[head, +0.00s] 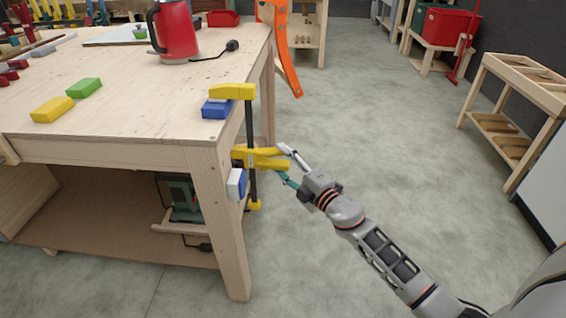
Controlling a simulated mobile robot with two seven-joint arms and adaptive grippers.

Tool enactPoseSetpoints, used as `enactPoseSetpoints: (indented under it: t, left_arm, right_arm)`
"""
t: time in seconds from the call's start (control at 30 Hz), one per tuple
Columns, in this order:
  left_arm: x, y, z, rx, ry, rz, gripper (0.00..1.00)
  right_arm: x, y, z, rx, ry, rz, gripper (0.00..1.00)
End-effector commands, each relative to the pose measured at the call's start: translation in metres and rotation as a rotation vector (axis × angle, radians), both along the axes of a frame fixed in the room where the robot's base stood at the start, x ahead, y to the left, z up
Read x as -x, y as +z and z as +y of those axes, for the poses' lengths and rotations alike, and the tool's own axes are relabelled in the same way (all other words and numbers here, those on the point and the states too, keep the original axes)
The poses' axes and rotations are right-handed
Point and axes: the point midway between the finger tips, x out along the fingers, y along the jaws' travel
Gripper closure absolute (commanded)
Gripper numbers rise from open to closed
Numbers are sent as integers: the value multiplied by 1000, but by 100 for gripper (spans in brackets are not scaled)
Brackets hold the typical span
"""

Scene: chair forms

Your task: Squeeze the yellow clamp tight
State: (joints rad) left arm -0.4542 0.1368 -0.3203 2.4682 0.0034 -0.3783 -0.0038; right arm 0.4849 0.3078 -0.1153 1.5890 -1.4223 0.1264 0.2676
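The yellow clamp (260,157) stands upright at the right front corner of the wooden workbench (175,105). Its upper yellow jaw lies over the bench top beside a blue block (216,109), and its black bar runs down past the corner. The yellow handle part sits below the top, beside a blue and white pad (236,184) at the leg. My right gripper (285,165) comes from the right, its fingers apart, one above and one below the yellow handles. Whether the fingers touch the handles is hard to tell. My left gripper is not in view.
On the bench are a yellow block (52,110), a green block (84,88) and a red kettle (175,32). An orange tool (283,45) hangs behind the bench's right edge. Wooden racks (520,110) stand at right. The floor between is clear.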

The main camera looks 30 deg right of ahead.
Motion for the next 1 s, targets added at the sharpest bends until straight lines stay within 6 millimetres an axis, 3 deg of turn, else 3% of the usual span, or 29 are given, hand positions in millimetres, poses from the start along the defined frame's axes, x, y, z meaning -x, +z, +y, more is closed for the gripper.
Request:
enactPoseSetpoints:
  t: [1.0]
  left_arm:
    - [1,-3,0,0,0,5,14]
  right_arm:
    - [-13,-1,8,-1,0,-2,49]
